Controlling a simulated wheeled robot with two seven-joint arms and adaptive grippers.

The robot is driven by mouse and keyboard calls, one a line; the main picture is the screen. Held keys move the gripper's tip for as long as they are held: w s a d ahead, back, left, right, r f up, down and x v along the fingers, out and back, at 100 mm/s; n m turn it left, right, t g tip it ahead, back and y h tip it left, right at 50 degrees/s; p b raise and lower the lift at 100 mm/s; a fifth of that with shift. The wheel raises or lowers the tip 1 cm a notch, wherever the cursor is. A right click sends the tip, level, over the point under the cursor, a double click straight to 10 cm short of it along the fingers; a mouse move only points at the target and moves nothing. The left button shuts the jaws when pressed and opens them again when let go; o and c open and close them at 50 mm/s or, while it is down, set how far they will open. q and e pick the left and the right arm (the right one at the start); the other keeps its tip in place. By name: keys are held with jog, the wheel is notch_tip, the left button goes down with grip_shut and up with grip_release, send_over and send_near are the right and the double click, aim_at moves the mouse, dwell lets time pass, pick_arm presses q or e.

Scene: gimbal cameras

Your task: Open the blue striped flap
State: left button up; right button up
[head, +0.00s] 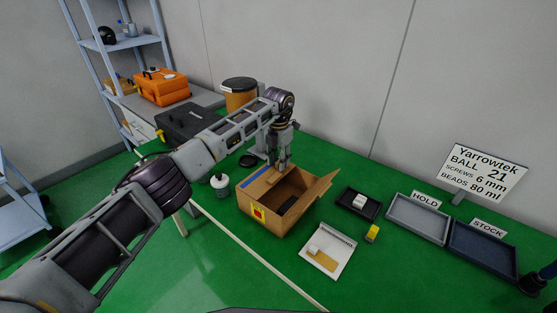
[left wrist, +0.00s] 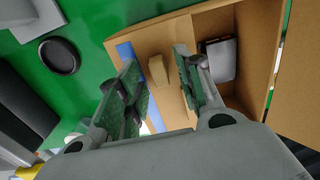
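The cardboard box (head: 262,221) stands on the green table, its right side open. The flap with the blue stripe (head: 256,174) lies across the box's left part; it also shows in the left wrist view (left wrist: 125,51). A tan raised tab (left wrist: 157,71) stands on this flap. My left gripper (head: 282,166) points down at the flap. In the left wrist view its fingers (left wrist: 156,62) are apart, one on each side of the tab, with gaps visible. Whether the fingertips touch the flap cannot be told. My right gripper is not in view.
The box's right flap (head: 322,189) stands open outward. A dark item (head: 289,205) lies inside the box. A white bottle (head: 221,185) stands left of the box. A black tray (head: 359,203), white tray (head: 328,250) and yellow item (head: 372,233) are to the right.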

pick_arm(q)
grip_shut()
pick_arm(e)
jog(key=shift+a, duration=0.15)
pick_arm(q)
jog(key=shift+a+r, duration=0.1)
jog(key=shift+w+a+r+g+h, duration=0.2)
jog(key=shift+g+h, duration=0.15)
jog(key=shift+h, duration=0.15)
jog(key=shift+w+a+r+g+h, duration=0.1)
jog(key=shift+a+r+g+h, duration=0.05)
jog(key=shift+g+h, duration=0.3)
jog(key=shift+w+a+r+g+h+b, duration=0.25)
jog(key=shift+h+b, duration=0.3)
jog(key=shift+b, duration=0.35)
jog(key=shift+r, duration=0.1)
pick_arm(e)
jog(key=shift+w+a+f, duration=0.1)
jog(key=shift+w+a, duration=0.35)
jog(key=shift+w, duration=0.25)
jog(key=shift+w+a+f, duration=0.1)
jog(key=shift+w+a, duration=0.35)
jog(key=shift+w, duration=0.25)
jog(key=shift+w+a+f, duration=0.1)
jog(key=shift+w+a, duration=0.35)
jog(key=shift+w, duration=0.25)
